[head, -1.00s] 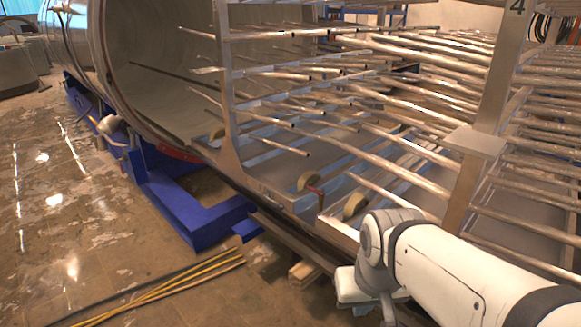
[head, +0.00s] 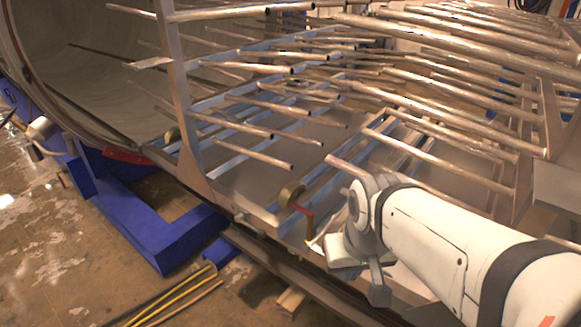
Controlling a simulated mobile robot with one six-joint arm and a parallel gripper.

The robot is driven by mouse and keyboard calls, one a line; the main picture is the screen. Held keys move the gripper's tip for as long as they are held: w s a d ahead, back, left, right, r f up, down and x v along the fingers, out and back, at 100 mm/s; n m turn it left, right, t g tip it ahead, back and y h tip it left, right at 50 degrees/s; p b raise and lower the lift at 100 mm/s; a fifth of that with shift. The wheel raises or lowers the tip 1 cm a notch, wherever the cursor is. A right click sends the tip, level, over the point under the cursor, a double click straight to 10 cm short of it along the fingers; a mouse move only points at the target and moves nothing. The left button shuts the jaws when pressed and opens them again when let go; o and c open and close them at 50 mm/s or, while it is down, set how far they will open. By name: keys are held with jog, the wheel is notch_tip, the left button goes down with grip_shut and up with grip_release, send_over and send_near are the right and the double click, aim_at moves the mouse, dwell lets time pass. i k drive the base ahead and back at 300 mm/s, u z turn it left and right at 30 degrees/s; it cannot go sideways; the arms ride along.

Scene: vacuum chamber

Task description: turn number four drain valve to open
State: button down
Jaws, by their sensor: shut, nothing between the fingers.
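A red crank-shaped handle (head: 307,222) is in the head view, at the near edge of the rack's lower frame, beside a tan wheel (head: 292,193). I cannot tell for sure that it is the number four drain valve; no label shows on it. My gripper (head: 320,243) is at the end of my white arm, just right of and below the red handle. It appears shut and empty. The fingers are small and partly hidden by my wrist, so I cannot tell whether they touch the handle.
A rack with several metal tubes (head: 455,105) fills the right and centre, overhanging my arm. The open round chamber (head: 80,70) is at upper left, on a blue support frame (head: 160,235). Yellow rods (head: 185,292) lie on the floor at lower left.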

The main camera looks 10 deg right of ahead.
aim_at(296, 206)
jog(key=k, duration=1.2)
jog(key=u, duration=0.5)
jog(key=i, duration=1.7)
jog(key=z, duration=0.25)
